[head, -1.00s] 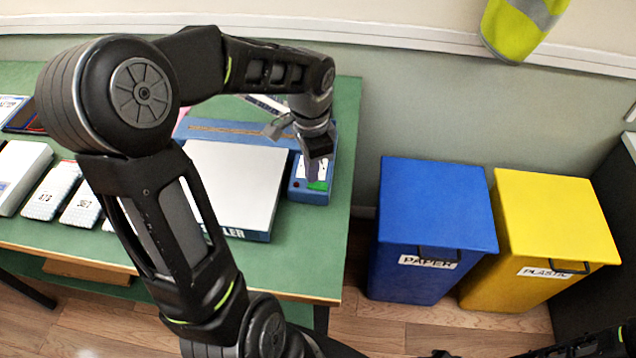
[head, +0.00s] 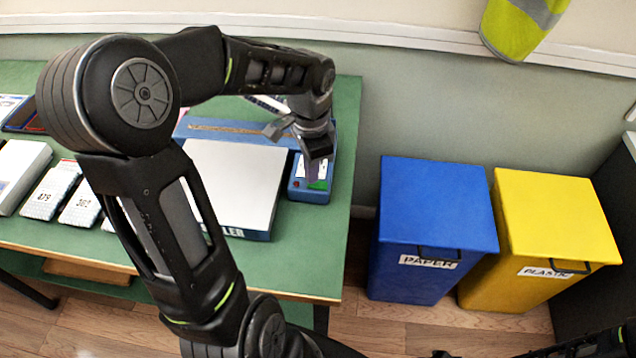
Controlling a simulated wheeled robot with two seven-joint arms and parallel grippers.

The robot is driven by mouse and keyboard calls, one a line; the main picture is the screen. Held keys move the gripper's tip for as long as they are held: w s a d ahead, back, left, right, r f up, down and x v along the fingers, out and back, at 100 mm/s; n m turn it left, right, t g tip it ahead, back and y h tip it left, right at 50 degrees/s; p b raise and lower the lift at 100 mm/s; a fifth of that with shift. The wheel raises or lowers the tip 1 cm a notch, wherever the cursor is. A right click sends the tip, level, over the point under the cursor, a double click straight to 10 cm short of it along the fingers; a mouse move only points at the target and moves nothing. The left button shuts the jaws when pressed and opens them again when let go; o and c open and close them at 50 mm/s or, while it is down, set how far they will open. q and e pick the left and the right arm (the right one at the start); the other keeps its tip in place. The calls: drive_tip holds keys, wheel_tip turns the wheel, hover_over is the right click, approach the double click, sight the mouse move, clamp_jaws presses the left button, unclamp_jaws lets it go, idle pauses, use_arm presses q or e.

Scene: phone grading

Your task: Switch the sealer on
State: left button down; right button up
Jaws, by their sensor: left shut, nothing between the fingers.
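The sealer has a broad white top (head: 235,185), a blue bar along its back and a blue front edge with partly hidden lettering. A blue control box (head: 308,196) sits at its right end, with a green patch (head: 319,185) on its face. My left gripper (head: 313,178) points down over this box, its fingers shut and empty. The fingertips are at or just above the box face beside the green patch; I cannot tell whether they touch. They hide part of the face, so the switch's position cannot be read.
A blue paper bin (head: 435,205) and a yellow plastic bin (head: 550,220) stand on the floor to the right.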

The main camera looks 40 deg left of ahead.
use_arm(q)
drive_tip(key=shift+f+b, duration=0.5)
drive_tip(key=shift+f, duration=0.2)
idle(0.3)
drive_tip(key=shift+r+p, duration=2.85)
drive_tip(key=shift+r, duration=0.7)
